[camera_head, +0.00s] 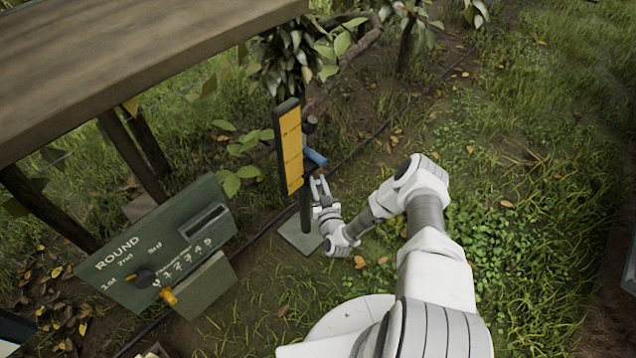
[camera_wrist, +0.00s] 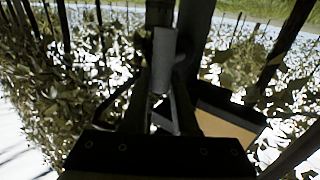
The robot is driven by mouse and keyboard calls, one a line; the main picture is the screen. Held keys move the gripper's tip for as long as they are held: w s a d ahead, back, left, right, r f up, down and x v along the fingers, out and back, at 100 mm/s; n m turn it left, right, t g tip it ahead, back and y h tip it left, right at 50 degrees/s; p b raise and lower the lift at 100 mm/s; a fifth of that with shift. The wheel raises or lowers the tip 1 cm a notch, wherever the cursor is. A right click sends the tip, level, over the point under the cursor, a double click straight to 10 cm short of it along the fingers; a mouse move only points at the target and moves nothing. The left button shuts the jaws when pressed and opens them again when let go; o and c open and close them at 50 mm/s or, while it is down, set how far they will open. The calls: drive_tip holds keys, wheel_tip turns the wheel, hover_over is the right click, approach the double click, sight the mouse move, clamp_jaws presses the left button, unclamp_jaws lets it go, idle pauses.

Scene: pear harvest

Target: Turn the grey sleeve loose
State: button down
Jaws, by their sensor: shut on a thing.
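In the wrist view a pale grey cylinder, the grey sleeve (camera_wrist: 163,62), sits between the fingers of my gripper (camera_wrist: 162,100). My gripper is shut on it. In the head view my gripper (camera_head: 319,184) is beside the dark post, just below a blue cylinder (camera_head: 315,157) that sticks out of it. I cannot make out the sleeve clearly in the head view, where the fingers are small. A dark upright board with a yellow scale (camera_head: 290,150) stands on the post's left side.
A green panel marked ROUND (camera_head: 155,245) with a dark knob and a yellow-orange part stands at lower left. A wooden beam or tabletop (camera_head: 130,60) fills the upper left. Leafy branches (camera_head: 300,45) hang behind the post. Open grass (camera_head: 530,200) lies to the right.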

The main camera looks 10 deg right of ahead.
drive_tip(key=shift+d, duration=0.1)
drive_tip(key=shift+w+d+r+m+g+p, duration=0.15)
drive_tip(key=shift+m+g+p, duration=0.3)
drive_tip(key=shift+m, duration=0.25)
drive_tip(key=shift+w+d+f+m+g+y+b, duration=0.15)
drive_tip(key=shift+w+d+f+m+g+y, duration=0.25)
drive_tip(key=shift+m+g+y, duration=0.7)
drive_tip(key=shift+w+d+f+m+g+y+b, duration=0.2)
drive_tip(key=shift+f+m+g+y, duration=0.3)
drive_tip(key=shift+m+g, duration=1.15)
drive_tip(key=shift+w+d+f+m+g+y+b, duration=0.1)
drive_tip(key=shift+d+f+m+g+y, duration=0.3)
drive_tip(key=shift+m+g+y, duration=0.95)
drive_tip(key=shift+a+f+m, duration=0.1)
drive_tip(key=shift+f+m, duration=0.1)
drive_tip(key=shift+m, duration=0.7)
drive_tip(key=c, duration=0.7)
unclamp_jaws()
